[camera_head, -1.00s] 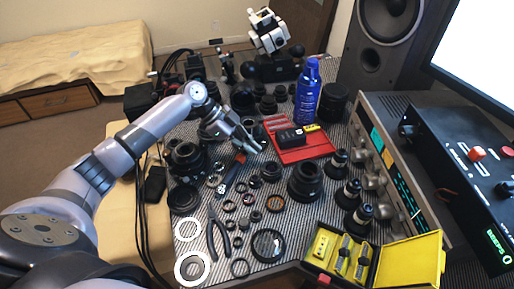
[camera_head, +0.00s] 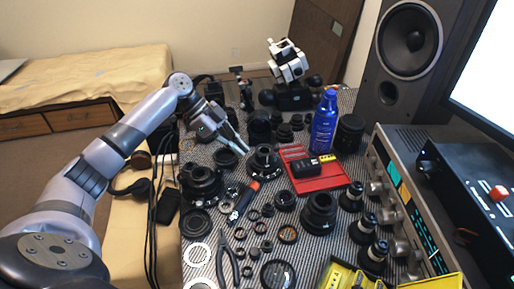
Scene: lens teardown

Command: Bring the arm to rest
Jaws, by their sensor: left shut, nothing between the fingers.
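My left arm comes in from the left and reaches over the striped work mat (camera_head: 300,235). My left gripper (camera_head: 241,148) is shut and empty, with its fingers pointing down and to the right. In the picture its tips are just left of a black lens part (camera_head: 264,163); I cannot tell whether they touch. My right gripper is not in view.
Several lens rings and parts crowd the mat, with pliers (camera_head: 228,262), a red tray (camera_head: 319,178) and a blue spray can (camera_head: 324,122). A yellow case (camera_head: 340,274) is at the front. A speaker (camera_head: 411,45) and silver amplifier (camera_head: 398,205) stand right.

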